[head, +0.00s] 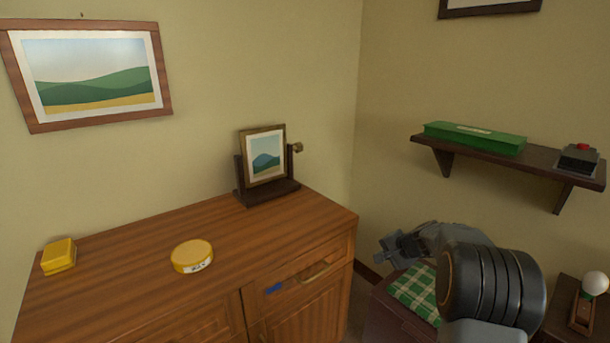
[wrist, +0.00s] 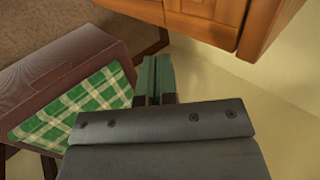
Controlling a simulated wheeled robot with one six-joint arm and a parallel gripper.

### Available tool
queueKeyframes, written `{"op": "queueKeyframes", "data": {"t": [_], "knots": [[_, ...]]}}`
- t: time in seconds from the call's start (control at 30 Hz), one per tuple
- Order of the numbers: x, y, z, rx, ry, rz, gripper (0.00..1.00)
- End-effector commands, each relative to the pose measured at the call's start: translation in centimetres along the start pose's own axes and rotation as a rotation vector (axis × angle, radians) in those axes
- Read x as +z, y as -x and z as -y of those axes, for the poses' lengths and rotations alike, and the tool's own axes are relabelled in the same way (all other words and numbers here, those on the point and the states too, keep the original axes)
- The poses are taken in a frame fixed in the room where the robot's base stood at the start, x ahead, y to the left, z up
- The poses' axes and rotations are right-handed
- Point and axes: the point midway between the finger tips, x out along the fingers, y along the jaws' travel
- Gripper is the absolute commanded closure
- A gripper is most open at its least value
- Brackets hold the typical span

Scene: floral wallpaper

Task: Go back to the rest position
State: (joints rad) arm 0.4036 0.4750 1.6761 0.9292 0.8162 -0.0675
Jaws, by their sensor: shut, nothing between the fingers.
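My gripper (head: 392,248) is in the head view at the right of the wooden cabinet, raised above a dark red piece of furniture with a green checked cloth (head: 415,290). In the wrist view my gripper (wrist: 155,68) is shut, its two fingers together with nothing between them. The fingers point toward the floor beside the cabinet's lower edge (wrist: 205,20). The green checked cloth (wrist: 75,110) lies to their left, apart from them.
The wooden cabinet (head: 130,265) bears a yellow box (head: 59,256), a round yellow tin (head: 192,256) and a framed picture on a dark stand (head: 265,160). A wall shelf (head: 545,165) holds a green box (head: 475,137) and a red-button device (head: 578,158). A lamp (head: 590,295) stands lower right.

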Motion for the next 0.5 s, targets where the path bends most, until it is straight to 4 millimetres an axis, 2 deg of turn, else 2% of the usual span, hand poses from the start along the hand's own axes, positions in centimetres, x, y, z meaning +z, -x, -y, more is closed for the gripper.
{"op": "queueKeyframes", "data": {"t": [0.07, 0.17, 0.3, 0.5], "knots": [[2.0, 0.1, -2.3, 0.083, 0.03, 0.042, 1.0], [6.3, 3.6, -2.8, 0.214, 0.145, 0.099, 1.0], [12.7, 9.7, -2.1, 0.371, 0.341, 0.155, 1.0], [20.4, 19.6, -0.5, 0.542, 0.651, 0.175, 1.0]]}}
